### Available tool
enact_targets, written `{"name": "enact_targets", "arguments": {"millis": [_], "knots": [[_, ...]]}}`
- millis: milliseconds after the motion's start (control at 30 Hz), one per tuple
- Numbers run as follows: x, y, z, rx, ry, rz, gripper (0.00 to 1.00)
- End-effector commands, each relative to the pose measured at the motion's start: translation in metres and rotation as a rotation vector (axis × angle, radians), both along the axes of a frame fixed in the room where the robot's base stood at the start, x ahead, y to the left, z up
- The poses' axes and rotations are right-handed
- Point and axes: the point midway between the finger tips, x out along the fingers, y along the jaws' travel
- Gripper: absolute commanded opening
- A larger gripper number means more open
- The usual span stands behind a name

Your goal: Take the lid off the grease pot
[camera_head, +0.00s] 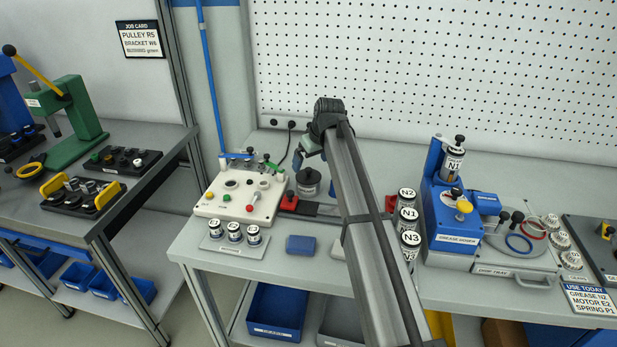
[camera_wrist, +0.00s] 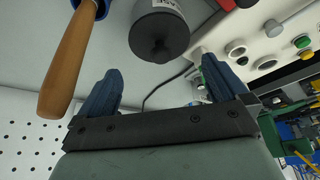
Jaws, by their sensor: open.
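The grease pot (camera_wrist: 177,9) is a dark grey cylinder with a partly cut-off white label in the wrist view. Its lid (camera_wrist: 146,35) is dark grey with a black knob (camera_wrist: 161,50) and sits on the pot. In the head view the pot (camera_head: 308,187) stands on the bench right of the control box, partly beside my arm. My gripper (camera_wrist: 161,66) is open and empty, with its blue fingers apart. The knob appears between and just beyond the fingertips, with no visible contact. In the head view my gripper (camera_head: 299,159) is partly hidden by my arm, behind the pot.
The cream control box (camera_head: 240,198) stands left of the pot. A wooden handle (camera_wrist: 69,62) is near one finger in the wrist view. Cans N2, N1 and N3 (camera_head: 409,215) stand right of my arm. A blue block (camera_head: 300,245) lies in front. The blue grease dispenser (camera_head: 447,225) is farther right.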

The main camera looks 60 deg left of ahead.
Motion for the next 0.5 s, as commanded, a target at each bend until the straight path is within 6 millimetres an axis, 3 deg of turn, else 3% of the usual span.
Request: {"name": "enact_targets", "arguments": {"millis": [300,500], "knots": [[-0.002,0.011,-0.037,-0.001,0.0,0.0,1.0],[-0.002,0.014,-0.046,-0.001,0.0,0.0,1.0]]}}
